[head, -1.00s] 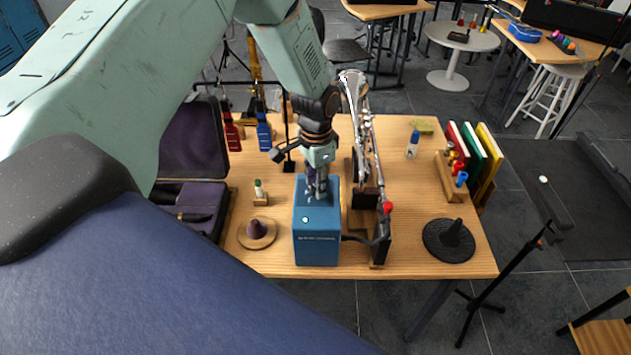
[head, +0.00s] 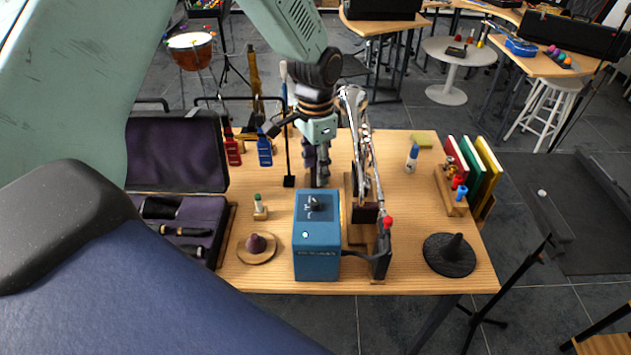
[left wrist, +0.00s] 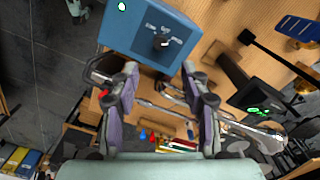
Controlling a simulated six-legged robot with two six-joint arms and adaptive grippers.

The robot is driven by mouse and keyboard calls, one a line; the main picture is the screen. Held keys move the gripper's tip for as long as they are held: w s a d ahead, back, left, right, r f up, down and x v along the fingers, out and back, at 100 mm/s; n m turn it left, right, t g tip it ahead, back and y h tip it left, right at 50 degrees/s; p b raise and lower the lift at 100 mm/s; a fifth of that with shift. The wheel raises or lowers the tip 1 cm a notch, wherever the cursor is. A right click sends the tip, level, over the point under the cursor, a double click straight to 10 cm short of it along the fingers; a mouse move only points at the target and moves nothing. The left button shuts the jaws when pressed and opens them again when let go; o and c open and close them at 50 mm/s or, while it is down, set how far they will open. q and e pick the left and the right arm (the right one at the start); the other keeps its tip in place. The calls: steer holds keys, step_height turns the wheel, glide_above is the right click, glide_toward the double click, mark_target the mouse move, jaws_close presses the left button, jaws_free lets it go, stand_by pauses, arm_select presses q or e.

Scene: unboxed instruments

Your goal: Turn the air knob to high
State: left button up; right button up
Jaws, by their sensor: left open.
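The blue box (head: 316,250) stands near the front middle of the wooden table, with a lit green-white spot on it. The air knob (head: 315,203) is a dark knob on its top face. The knob also shows in the left wrist view (left wrist: 161,41), with pale markings around it too small to read. My left gripper (head: 317,182) points down just behind the box, apart from the knob. In the left wrist view its two fingers (left wrist: 158,95) are spread with nothing between them, and the knob lies beyond them. My right gripper is not in view.
A silver instrument (head: 362,140) stands on a support right of the box. An open case (head: 175,150) lies at the left, a small green-capped bottle (head: 259,207) near it. A black cone stand (head: 450,254) is at the right. Bare tabletop lies between the instrument and the cone stand.

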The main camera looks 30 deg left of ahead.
arm_select(q)
step_height(320, 180, up, 2)
steer(key=shift+r, duration=0.1)
stand_by(0.7)
